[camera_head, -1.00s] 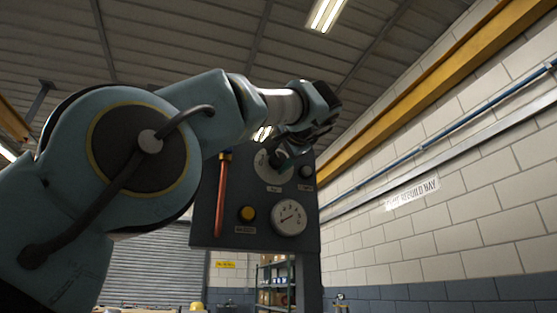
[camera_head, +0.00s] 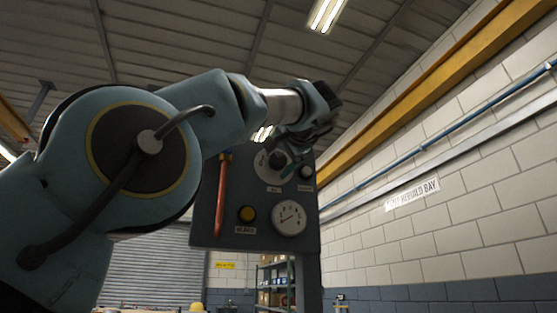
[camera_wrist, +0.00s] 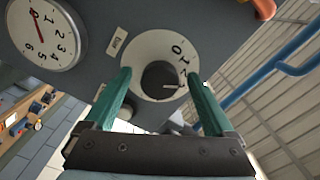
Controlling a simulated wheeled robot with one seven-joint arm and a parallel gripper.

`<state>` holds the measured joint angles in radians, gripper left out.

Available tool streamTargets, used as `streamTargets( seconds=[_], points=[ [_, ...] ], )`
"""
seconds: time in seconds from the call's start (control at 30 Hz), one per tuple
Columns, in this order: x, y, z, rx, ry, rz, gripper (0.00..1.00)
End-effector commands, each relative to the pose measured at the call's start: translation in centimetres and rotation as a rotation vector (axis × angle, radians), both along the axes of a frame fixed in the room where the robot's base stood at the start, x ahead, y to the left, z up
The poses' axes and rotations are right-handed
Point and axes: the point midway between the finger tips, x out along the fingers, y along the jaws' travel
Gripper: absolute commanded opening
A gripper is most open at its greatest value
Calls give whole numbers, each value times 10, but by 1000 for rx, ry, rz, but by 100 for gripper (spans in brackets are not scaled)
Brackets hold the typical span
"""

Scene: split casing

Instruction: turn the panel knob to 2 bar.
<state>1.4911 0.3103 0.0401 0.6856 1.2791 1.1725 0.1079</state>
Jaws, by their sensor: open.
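The dark knob (camera_wrist: 158,78) sits on a white dial plate (camera_wrist: 148,49) with numbers around it; 0 and 1 are readable. A pale pointer mark on the knob faces right, towards the right finger; I cannot tell which number it meets. My gripper (camera_wrist: 159,76) is open, its teal fingers to the left and right of the knob, with no clear grip on it. In the head view, the knob (camera_head: 277,158) and dial plate (camera_head: 266,173) show at the panel's top, below my gripper (camera_head: 298,162). The pressure gauge (camera_head: 289,218) has a needle pointing lower-left.
A block wall stands to the right.

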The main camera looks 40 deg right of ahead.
Motion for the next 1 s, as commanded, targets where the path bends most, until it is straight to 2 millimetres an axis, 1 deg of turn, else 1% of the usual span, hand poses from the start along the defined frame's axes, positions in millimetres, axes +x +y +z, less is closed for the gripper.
streamTargets(
  seconds=[0.17, 0.4, 0.5, 0.6, 0.77, 1.0],
  points=[
    [-22, 8, -2, -2, 0, -4, 89],
    [-67, 25, -2, -1, 0, -6, 89],
    [-82, 30, -2, -1, 1, -4, 89],
    [-92, 35, -1, 0, -1, -3, 89],
    [-99, 38, -1, 0, 0, -1, 89],
    [-99, 38, 0, 0, 1, 0, 89]
  ],
)
